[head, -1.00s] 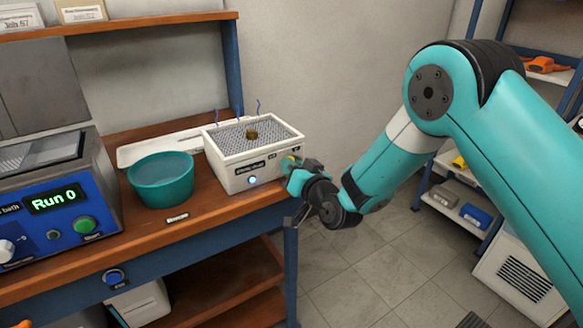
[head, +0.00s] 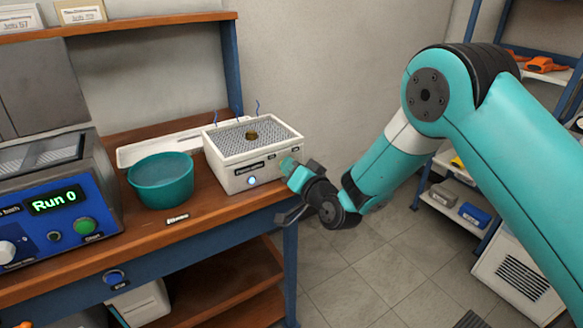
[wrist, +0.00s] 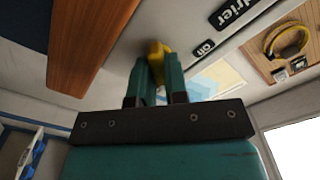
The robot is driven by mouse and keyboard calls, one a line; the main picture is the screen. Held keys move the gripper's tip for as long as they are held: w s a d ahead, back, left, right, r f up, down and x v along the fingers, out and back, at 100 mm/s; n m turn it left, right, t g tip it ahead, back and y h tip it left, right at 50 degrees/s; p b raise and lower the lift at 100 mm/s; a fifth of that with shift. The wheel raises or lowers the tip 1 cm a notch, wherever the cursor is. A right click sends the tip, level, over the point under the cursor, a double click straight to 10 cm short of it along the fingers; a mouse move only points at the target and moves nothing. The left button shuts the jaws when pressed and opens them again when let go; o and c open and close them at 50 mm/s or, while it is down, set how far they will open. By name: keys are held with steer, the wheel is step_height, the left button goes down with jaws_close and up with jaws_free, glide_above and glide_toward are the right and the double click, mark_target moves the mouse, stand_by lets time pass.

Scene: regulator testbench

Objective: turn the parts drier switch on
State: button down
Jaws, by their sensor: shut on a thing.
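The parts drier (head: 246,175) is a white box with a mesh top on the bench, and a small brass part (head: 251,135) lies on the mesh. My gripper (head: 288,166) is at the right end of the drier's front. In the wrist view my gripper (wrist: 157,75) is shut on the yellow switch (wrist: 157,49), which sticks out of the white front. An "off" label (wrist: 203,48) shows beside it. The fingers hide most of the switch, so its exact position is unclear.
A teal bowl (head: 160,181) stands left of the drier. A blue-fronted bath unit (head: 60,205) with a "Run 0" display is at the far left. A shelf rack (head: 470,185) stands at the right. The floor (head: 370,265) right of the bench is open.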

steer(key=c, duration=1.1)
jaws_free()
steer(key=shift+d, duration=0.1)
steer(key=shift+c, duration=0.2)
steer(key=shift+s+d+f+b, duration=0.1)
steer(key=shift+s+b, duration=0.1)
steer(key=shift+b, duration=0.1)
steer(key=b+v, duration=1.6)
steer(key=v, duration=0.1)
